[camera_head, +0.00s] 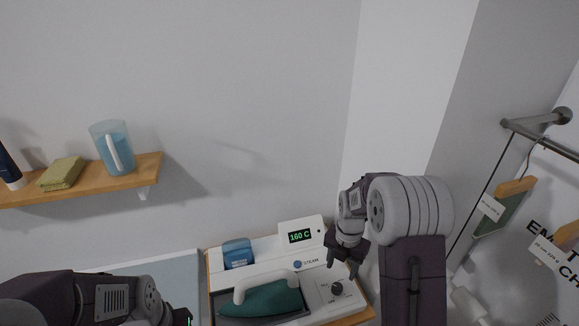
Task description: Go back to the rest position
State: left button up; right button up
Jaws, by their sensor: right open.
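My right gripper (343,268) is open and points down over the right side of the white steam station, close to its dark knob (337,288). I see nothing between its fingers. My left arm comes in at the lower left, and its gripper lies at or beyond the bottom edge, mostly hidden. The steam station (262,262) shows "160 C" in green on its display (300,236). A green iron (272,299) with a white handle rests on the station.
A metal rail (540,122) with hanging tags is at the right. The wall above the station is clear.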

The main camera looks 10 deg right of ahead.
jog(key=s+a+m+b, duration=0.1)
jog(key=s+m, duration=0.3)
jog(key=m, duration=0.5)
jog(key=s+a+m+b, duration=0.1)
jog(key=s+a+m, duration=0.3)
jog(key=m, duration=0.5)
jog(key=s+a+m+t+b, duration=0.1)
jog(key=s+a+m, duration=0.1)
jog(key=s+m, duration=0.3)
jog(key=m, duration=0.4)
jog(key=shift+a+f, duration=0.2)
jog(key=shift+a, duration=0.05)
